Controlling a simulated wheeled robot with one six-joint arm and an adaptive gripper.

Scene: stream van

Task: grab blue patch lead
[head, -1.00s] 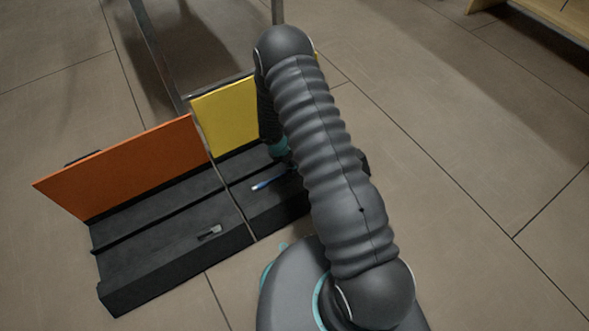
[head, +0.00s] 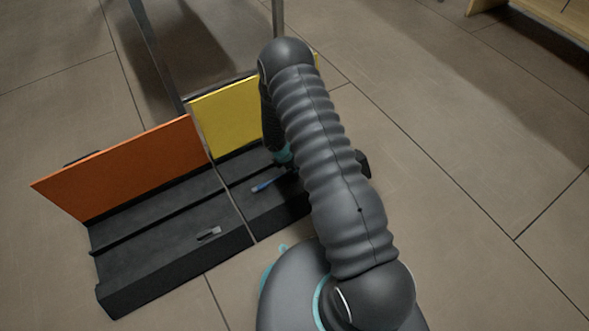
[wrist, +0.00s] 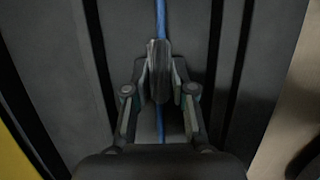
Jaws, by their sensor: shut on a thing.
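The blue patch lead (head: 264,186) lies on the black shelf section in front of the yellow panel; only its left end shows in the head view. In the wrist view the blue lead (wrist: 161,18) runs up and down the picture through the middle of my gripper (wrist: 161,78). The gripper is shut on the lead, its fingers close together around it. In the head view the gripper is mostly hidden behind my arm, low over the black surface.
An orange panel (head: 128,168) and a yellow panel (head: 226,115) stand upright along the back of the black shelf (head: 160,248). A small grey piece (head: 208,233) lies on the left section. Metal posts rise behind. Open tiled floor lies to the right.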

